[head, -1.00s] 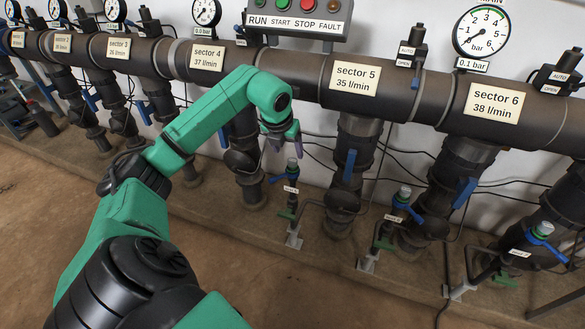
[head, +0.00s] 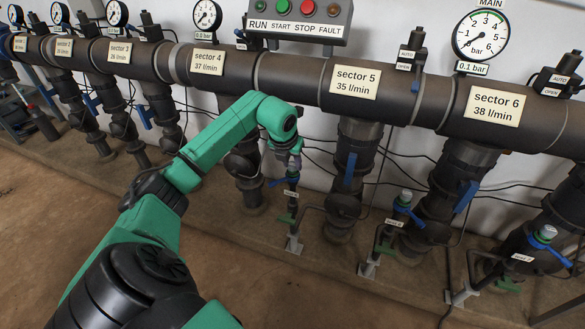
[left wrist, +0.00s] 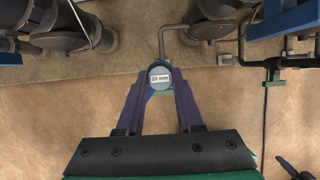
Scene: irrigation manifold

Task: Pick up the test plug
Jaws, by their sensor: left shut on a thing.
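The test plug (left wrist: 160,76) shows in the left wrist view as a round grey cap with a white "20 mm" label. My left gripper (left wrist: 161,87) has its two purple fingers shut on the plug, one on each side. In the head view my left gripper (head: 291,172) is at the top of the leftmost small outlet (head: 291,193), below and left of the sector 5 label. The fingers hide the plug there, and I cannot tell whether it still sits in the outlet.
Two similar outlets with grey tops and blue handles, a middle one (head: 403,205) and a right one (head: 543,238), stand to the right. The large manifold pipe (head: 300,80) runs behind and above. Thin black cables hang along the wall. The brown floor in front is clear.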

